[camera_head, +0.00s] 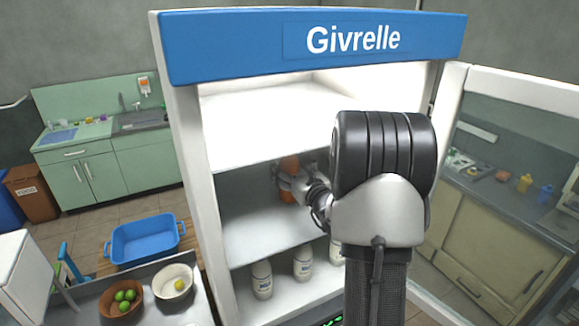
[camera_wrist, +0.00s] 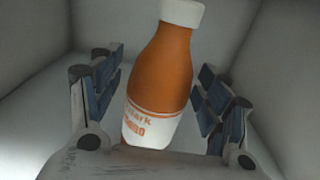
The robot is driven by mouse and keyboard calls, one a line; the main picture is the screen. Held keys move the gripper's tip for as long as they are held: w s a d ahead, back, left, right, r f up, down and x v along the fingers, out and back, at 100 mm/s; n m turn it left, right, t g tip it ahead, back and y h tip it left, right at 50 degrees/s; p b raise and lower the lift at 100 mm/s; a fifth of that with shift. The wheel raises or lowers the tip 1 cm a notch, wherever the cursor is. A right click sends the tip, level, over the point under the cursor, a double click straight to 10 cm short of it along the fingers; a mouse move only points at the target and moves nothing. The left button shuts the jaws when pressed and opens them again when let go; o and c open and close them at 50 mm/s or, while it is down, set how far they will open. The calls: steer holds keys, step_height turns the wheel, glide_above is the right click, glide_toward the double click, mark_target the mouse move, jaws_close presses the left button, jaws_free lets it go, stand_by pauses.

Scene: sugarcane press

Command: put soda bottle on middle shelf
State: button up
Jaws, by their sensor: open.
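The soda bottle (camera_head: 289,165) is orange and is inside the open fridge, above the middle shelf (camera_head: 250,244). In the wrist view the bottle (camera_wrist: 160,75) has a white cap and a white label, and it looks tilted in the picture. My gripper (camera_head: 292,187) reaches into this compartment. In the wrist view my gripper (camera_wrist: 162,88) is open, with one finger on each side of the bottle and a gap visible on both sides. The bottle's base is hidden, so I cannot tell how it meets the shelf. My arm covers the compartment's right part.
Several white milk bottles (camera_head: 303,262) stand on the shelf below. The upper shelf (camera_head: 262,140) lies above my gripper. The fridge's glass door (camera_head: 510,180) stands open at the right. A blue tub (camera_head: 145,241) and bowls of fruit are at lower left. The middle shelf's left part is clear.

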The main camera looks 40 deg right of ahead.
steer(key=b+v, duration=0.1)
steer(key=v, duration=1.1)
